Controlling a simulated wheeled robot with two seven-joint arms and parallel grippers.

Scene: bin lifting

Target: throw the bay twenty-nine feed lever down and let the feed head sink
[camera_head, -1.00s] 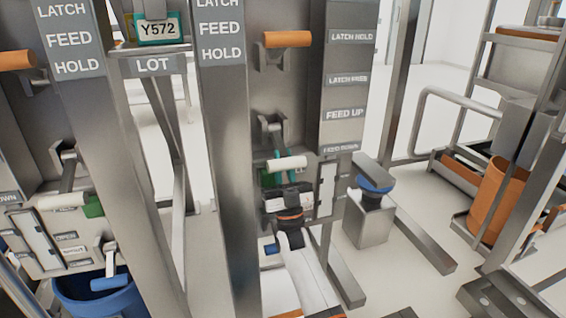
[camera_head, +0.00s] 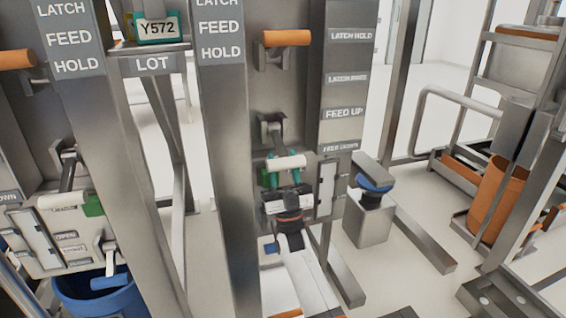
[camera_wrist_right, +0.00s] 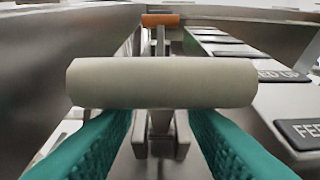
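The feed lever with a cream cylindrical handle (camera_head: 287,162) sticks out from the middle bay's post, below an orange-handled lever (camera_head: 287,38). In the right wrist view the cream handle (camera_wrist_right: 160,82) lies crosswise just ahead of my fingers, with its stem running back to a bracket. My right gripper (camera_head: 284,178) is at this handle, its teal fingers spread apart. In the right wrist view the right gripper (camera_wrist_right: 160,135) shows one finger on each side of the stem; whether they touch the handle is unclear. My left gripper is not in view. The feed head cannot be made out.
Plates on the post read LATCH HOLD (camera_head: 351,36), FEED UP (camera_head: 344,113) and, lower, FEED DOWN (camera_head: 340,147). A neighbouring bay at left has its own cream handle (camera_head: 63,201) and a blue bin (camera_head: 98,296). A tag (camera_head: 157,28) reads Y572. An orange bin (camera_head: 497,200) stands at right.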

